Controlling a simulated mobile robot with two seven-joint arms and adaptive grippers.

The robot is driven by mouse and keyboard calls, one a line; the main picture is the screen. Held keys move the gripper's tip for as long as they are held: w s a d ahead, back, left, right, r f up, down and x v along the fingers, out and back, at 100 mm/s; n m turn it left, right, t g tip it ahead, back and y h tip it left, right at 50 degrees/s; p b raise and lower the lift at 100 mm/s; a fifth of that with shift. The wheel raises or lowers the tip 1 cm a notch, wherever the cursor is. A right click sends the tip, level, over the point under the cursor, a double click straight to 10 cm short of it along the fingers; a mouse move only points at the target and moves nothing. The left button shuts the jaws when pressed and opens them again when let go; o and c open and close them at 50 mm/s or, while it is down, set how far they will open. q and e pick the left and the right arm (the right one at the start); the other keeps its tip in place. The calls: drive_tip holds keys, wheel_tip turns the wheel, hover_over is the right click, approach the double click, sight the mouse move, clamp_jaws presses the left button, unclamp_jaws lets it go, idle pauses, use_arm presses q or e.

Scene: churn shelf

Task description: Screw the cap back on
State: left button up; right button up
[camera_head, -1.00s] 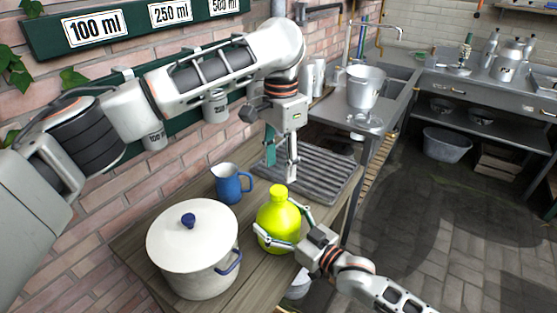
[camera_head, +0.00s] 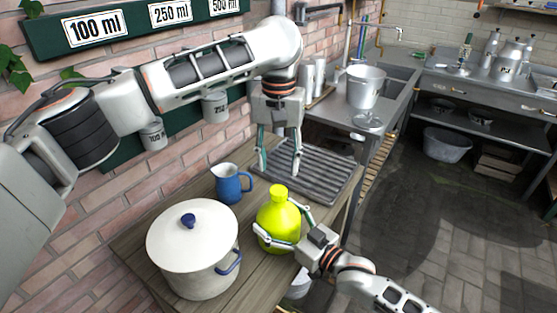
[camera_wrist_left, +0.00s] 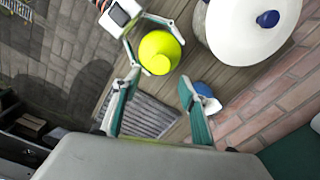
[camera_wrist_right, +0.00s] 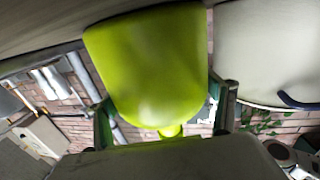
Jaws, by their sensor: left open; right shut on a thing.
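A yellow-green bottle (camera_head: 278,222) stands upright on the wooden bench. Its narrow top (camera_head: 278,190) is the same colour, and I cannot tell a separate cap from the neck. The bottle also shows from above in the left wrist view (camera_wrist_left: 158,48). My right gripper (camera_head: 282,219) is shut around the bottle's body from the right; the right wrist view shows its fingers on both sides of the bottle (camera_wrist_right: 150,65). My left gripper (camera_head: 280,168) is open and empty, pointing down above and behind the bottle top, apart from it.
A white lidded pot (camera_head: 192,245) stands left of the bottle, and a blue jug (camera_head: 231,184) stands behind it. A ridged metal drainer (camera_head: 325,178) lies at the back of the bench. Measuring cups (camera_head: 215,106) hang on the brick wall behind my left arm.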

sight(278, 190)
use_arm(q)
drive_tip(key=shift+f, duration=3.9)
drive_tip(key=shift+c, duration=0.4)
drive_tip(key=c, duration=1.1)
